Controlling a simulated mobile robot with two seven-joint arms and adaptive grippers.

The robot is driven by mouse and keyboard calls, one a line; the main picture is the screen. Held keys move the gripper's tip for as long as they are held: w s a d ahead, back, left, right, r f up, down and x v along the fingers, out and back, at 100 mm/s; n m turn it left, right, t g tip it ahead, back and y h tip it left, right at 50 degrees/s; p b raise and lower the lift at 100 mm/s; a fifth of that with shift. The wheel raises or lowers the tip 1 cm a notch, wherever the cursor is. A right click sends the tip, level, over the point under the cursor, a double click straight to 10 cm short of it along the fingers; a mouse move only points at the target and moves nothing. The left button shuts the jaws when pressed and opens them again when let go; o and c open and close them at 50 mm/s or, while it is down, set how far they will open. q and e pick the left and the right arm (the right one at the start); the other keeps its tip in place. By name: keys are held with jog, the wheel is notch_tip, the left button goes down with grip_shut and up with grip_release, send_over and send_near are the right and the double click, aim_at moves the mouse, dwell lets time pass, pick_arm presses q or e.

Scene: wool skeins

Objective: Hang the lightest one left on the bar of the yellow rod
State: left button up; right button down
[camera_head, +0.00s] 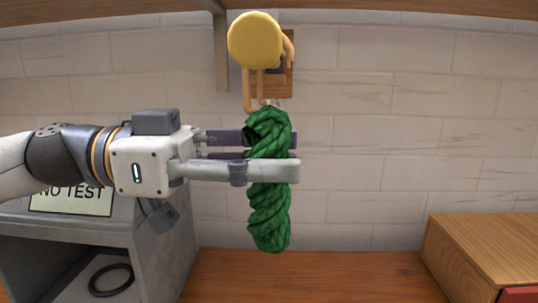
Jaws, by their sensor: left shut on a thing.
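A green twisted wool skein (268,220) hangs upright in the middle of the view. My left gripper (272,155) comes in from the left and is shut on the upper part of the skein. The yellow rod (256,40) shows its round yellow end, close above the skein, mounted at a wooden plate (272,88) on the wall. A tan bent piece reaches down from it to the top of the skein. I cannot tell whether the skein's loop is around the bar or only in front of it. My right gripper is not in view.
A grey box-like unit (160,243) with a sign reading "NO TEST" (72,201) stands at the left, with a black ring (111,280) inside. A wooden box (490,245) stands at the right. The wooden surface (330,275) between them looks clear.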

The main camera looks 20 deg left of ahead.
pick_arm(q)
jog(key=o, duration=1.2)
jog(key=v, duration=1.2)
jog(key=shift+s, duration=0.1)
